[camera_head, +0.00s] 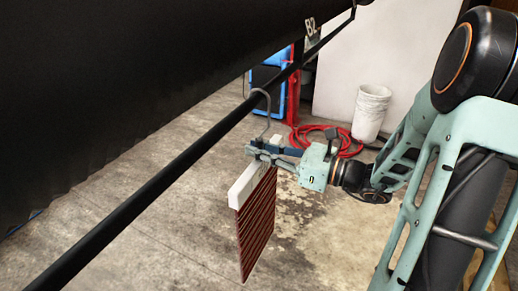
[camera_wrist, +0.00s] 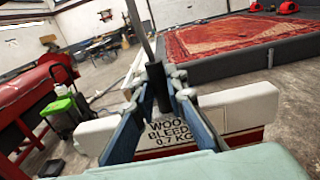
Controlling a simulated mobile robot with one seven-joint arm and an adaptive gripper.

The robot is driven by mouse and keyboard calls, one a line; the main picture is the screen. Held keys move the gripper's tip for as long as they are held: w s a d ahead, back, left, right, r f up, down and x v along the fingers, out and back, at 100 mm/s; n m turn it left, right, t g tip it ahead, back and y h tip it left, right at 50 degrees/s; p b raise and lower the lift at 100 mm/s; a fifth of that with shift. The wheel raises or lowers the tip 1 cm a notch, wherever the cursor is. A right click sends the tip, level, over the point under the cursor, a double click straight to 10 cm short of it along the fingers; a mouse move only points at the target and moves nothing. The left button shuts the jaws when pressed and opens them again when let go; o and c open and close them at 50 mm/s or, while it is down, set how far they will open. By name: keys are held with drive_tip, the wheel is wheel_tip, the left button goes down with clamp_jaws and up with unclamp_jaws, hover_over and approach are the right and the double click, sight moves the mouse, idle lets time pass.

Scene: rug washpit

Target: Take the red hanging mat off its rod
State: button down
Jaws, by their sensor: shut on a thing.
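The red hanging mat (camera_head: 256,226) is red with dark stripes and hangs below a white header bar (camera_head: 246,185). The bar also shows in the wrist view (camera_wrist: 240,108), with partly hidden black lettering. A grey metal hook (camera_head: 254,92) rises from the bar and curves over the black rod (camera_head: 165,178). Whether the hook rests on the rod or is slightly clear of it, I cannot tell. My gripper (camera_head: 262,150) is just above the bar, shut on the hook's stem. The wrist view shows its fingers around the stem's black grip (camera_wrist: 157,88).
A large dark sheet (camera_head: 120,80) fills the upper left, close above the rod. A white bucket (camera_head: 372,112), a coiled red hose (camera_head: 345,147) and a blue frame (camera_head: 264,78) stand behind. A red patterned rug (camera_wrist: 235,38) lies on a low platform. Floor below the mat looks clear.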

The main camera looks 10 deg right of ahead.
drive_tip(key=shift+r, duration=0.15)
idle(0.3)
drive_tip(key=shift+r+p, duration=2.15)
drive_tip(key=shift+p, duration=0.05)
drive_tip(key=p+v, duration=0.2)
drive_tip(key=v, duration=1.3)
drive_tip(key=shift+w, duration=0.1)
